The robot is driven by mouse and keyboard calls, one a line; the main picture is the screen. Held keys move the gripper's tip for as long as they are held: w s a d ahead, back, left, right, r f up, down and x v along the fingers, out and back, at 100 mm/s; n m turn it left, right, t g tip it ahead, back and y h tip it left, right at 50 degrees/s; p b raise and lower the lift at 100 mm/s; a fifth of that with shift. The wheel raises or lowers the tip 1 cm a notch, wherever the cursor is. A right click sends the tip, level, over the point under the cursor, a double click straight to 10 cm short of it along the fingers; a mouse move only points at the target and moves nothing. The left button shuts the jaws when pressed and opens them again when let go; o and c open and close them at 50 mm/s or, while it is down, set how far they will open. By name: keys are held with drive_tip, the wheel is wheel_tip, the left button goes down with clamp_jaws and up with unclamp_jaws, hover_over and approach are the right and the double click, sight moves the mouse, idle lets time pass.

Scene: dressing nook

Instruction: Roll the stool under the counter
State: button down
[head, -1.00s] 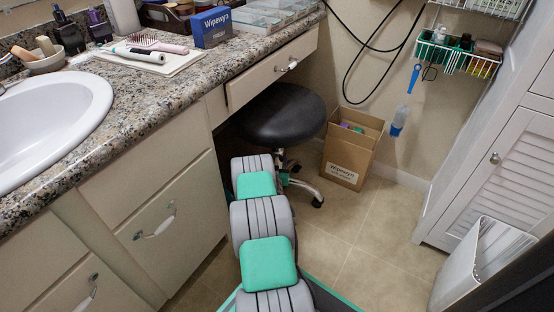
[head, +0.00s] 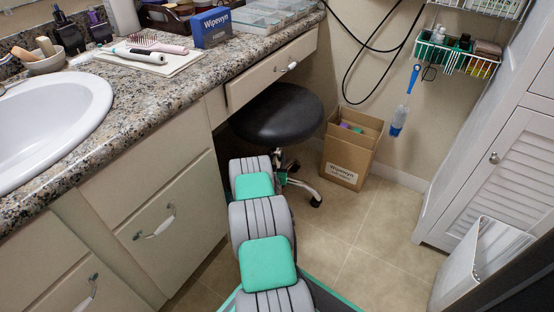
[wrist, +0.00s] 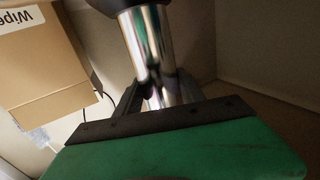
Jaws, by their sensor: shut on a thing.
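The stool (head: 277,113) has a round black seat, a chrome post and a castered base. In the head view its seat is partly under the counter (head: 190,75), below the drawer, with its right part sticking out into the room. My arm reaches toward the stool's post and hides part of the base. In the wrist view my gripper (wrist: 158,100) is shut on the chrome post (wrist: 147,45), with a dark finger on each side. The fingertips are hidden in the head view.
A cardboard box (head: 350,155) stands on the floor right of the stool, close to its base. Cabinet drawers (head: 160,220) are left of my arm. A white louvered cabinet (head: 500,150) and a white bin (head: 485,262) stand at the right. Tiled floor (head: 375,230) between is clear.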

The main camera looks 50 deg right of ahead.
drive_tip(key=w, duration=0.3)
drive_tip(key=shift+w+a, duration=0.2)
drive_tip(key=shift+w, duration=0.1)
drive_tip(key=c, duration=0.7)
unclamp_jaws()
drive_tip(key=p+v, duration=0.3)
drive_tip(key=v, duration=0.5)
drive_tip(key=shift+d, duration=0.15)
